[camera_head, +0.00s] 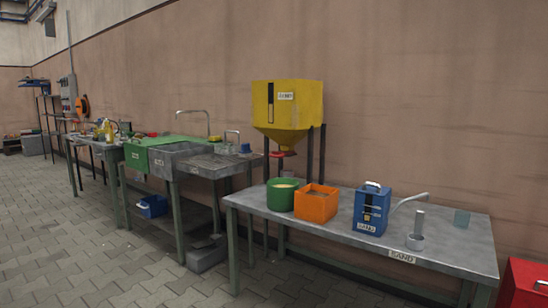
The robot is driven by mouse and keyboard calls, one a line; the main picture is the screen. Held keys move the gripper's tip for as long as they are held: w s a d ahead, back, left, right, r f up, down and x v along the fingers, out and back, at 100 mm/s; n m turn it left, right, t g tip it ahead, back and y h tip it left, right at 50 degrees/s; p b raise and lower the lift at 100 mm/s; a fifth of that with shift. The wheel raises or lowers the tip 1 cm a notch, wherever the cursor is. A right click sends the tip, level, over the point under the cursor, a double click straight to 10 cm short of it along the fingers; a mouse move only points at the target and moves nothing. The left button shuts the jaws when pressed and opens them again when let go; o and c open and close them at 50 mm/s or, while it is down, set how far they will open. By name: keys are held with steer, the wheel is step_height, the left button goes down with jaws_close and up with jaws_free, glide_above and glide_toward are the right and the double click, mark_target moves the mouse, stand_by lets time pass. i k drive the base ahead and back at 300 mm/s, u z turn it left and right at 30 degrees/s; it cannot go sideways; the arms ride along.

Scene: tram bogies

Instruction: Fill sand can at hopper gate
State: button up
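A yellow hopper (288,104) stands on dark legs behind the left end of the grey sand table (450,253). Its funnel narrows to a red part (283,154) at the outlet, which looks like the gate; I cannot tell whether it is open. A blue can (371,210) with a top handle and a small label stands upright on the table, right of the hopper and apart from it. A grey curved spout shows at its right side. What is inside the can is hidden. My gripper is not in view.
A green tub (282,195) and an orange box (316,204), both with tan contents, stand left of the can. A red box (523,284) is at lower right. The paved floor in front is clear.

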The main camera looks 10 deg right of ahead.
mark_target(281, 154)
steer(key=u, duration=0.3)
steer(key=i, duration=1.95)
